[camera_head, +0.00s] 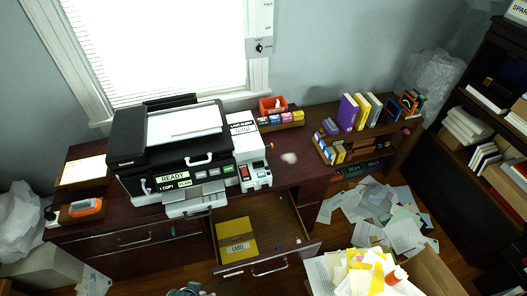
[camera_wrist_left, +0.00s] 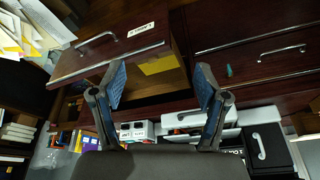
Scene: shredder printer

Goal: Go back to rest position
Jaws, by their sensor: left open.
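My left gripper (camera_wrist_left: 161,82) is open and empty in the left wrist view, its two blue-padded fingers spread apart in front of the open drawer. In the head view a grey-blue part of it (camera_head: 187,288) seems to show at the bottom edge, below the drawer. The dark red desk's drawer (camera_head: 290,262) is pulled out. My right gripper is in neither view.
A black printer (camera_head: 130,140) and a white shredder-like machine (camera_head: 250,150) stand on the desk. An orange bin (camera_head: 272,105) and small books (camera_head: 348,112) are behind and right. Papers (camera_head: 375,210) litter the floor at right, around a box heaped with paper (camera_head: 430,270). A dark shelf (camera_head: 470,100) stands far right.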

